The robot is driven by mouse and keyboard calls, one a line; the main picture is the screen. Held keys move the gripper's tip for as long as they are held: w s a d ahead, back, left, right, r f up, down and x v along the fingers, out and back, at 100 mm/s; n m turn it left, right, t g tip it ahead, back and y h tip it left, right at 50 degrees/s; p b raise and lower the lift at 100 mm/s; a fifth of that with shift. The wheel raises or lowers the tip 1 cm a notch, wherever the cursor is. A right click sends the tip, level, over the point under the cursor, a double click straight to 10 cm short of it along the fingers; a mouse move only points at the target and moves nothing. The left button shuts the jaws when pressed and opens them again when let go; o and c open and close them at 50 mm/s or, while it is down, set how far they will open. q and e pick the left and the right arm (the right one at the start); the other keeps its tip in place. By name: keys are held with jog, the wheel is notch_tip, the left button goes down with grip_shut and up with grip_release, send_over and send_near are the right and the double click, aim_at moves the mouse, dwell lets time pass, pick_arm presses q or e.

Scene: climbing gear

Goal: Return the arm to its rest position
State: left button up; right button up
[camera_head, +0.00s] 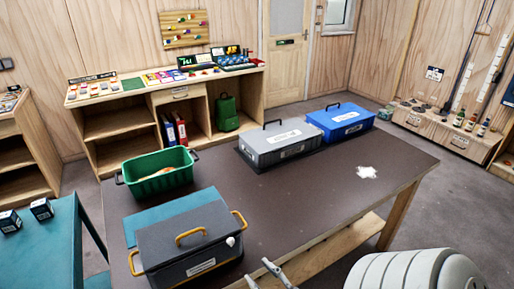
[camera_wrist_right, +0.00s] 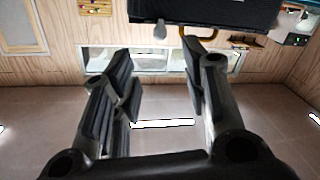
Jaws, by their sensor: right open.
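My right gripper (camera_head: 262,274) shows at the bottom of the head view, in front of the table's near edge. In the right wrist view its two dark fingers (camera_wrist_right: 163,82) stand wide apart with nothing between them. The dark grey box with orange handles (camera_head: 187,247) is to the left of it on the table, lid shut. A dark box with a yellow handle (camera_wrist_right: 205,12) shows at the top of the wrist view, beyond the fingers and apart from them. My left gripper is out of view.
The brown table (camera_head: 310,205) also holds a green crate (camera_head: 161,184), a grey case (camera_head: 280,146) and a blue case (camera_head: 341,123). A white patch (camera_head: 367,172) lies at the right. The table's middle is clear. A teal table (camera_head: 40,250) stands at the left.

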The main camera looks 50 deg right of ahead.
jog(key=s+a+f+g+y+b, duration=0.1)
jog(key=s+a+f+g, duration=0.15)
jog(key=f, duration=0.75)
jog(key=s+a+f+g+y, duration=0.1)
jog(key=s+f+g, duration=0.15)
jog(key=f, duration=0.85)
jog(key=s+a+f+g+b, duration=0.1)
jog(key=s+f+g, duration=0.15)
jog(key=f, duration=0.75)
jog(key=s+a+f+g+b, duration=0.2)
jog(key=s+a+f+g, duration=0.2)
jog(key=s+f+g, duration=0.5)
jog(key=s+f, duration=0.8)
jog(key=f, duration=0.1)
jog(key=shift+s+a+f, duration=0.2)
jog(key=shift+s, duration=0.05)
